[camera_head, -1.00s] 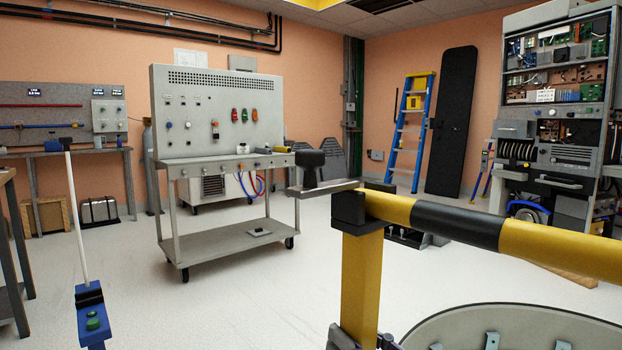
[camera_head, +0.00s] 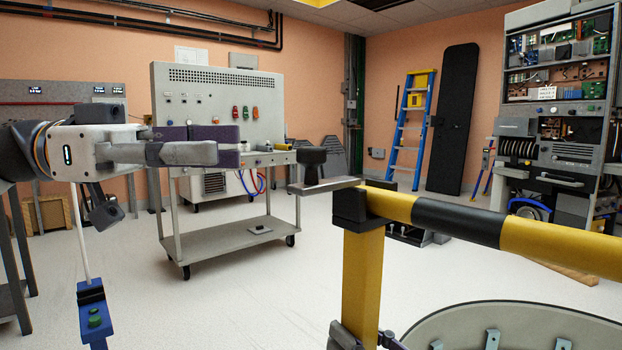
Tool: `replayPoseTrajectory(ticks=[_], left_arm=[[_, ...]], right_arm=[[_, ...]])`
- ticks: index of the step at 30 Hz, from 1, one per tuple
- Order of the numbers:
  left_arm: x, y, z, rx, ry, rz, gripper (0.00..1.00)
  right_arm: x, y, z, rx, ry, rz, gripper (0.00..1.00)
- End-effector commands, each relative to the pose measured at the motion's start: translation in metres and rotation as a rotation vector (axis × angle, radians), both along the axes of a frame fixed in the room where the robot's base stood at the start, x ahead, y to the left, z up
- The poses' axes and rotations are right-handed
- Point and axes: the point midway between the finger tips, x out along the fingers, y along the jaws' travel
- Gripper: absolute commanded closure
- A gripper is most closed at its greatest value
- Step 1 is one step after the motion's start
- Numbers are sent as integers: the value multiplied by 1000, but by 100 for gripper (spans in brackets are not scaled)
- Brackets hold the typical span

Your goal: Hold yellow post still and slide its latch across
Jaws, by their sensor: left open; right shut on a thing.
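The yellow post (camera_head: 361,282) stands upright at front centre, with a black cap joining it to a yellow and black rail. Its latch (camera_head: 320,187) is a flat grey bar with a black knob (camera_head: 312,161), sticking out to the left from the post's top. My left gripper (camera_head: 229,150) is open, with grey fingers and purple pads, at left. It is apart from the latch, to the left of the knob. My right gripper (camera_head: 366,340) is shut on the yellow post low down; only parts of its fingers show at the bottom edge.
The yellow and black rail (camera_head: 457,221) runs right from the post. A round grey tabletop (camera_head: 440,325) lies below it. A grey panel cart (camera_head: 225,238) stands behind my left gripper. A blue fixture with a green button (camera_head: 94,318) and pale rod stands at lower left.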

Motion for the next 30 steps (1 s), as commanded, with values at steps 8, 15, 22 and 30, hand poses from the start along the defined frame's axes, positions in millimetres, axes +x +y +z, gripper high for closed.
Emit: replayPoseTrajectory(ticks=[8, 15, 22, 30], left_arm=[[-1, -72, -2, 2, 5, -5, 59], [0, -103, -2, 2, 5, -2, 59], [0, -105, -2, 1, 6, 0, 59], [0, -105, -2, 2, 7, 0, 100]], right_arm=[[0, 0, 0, 0, 1, 1, 100], [0, 0, 0, 0, 1, 1, 100], [0, 0, 0, 0, 1, 1, 100], [0, 0, 0, 0, 1, 1, 100]])
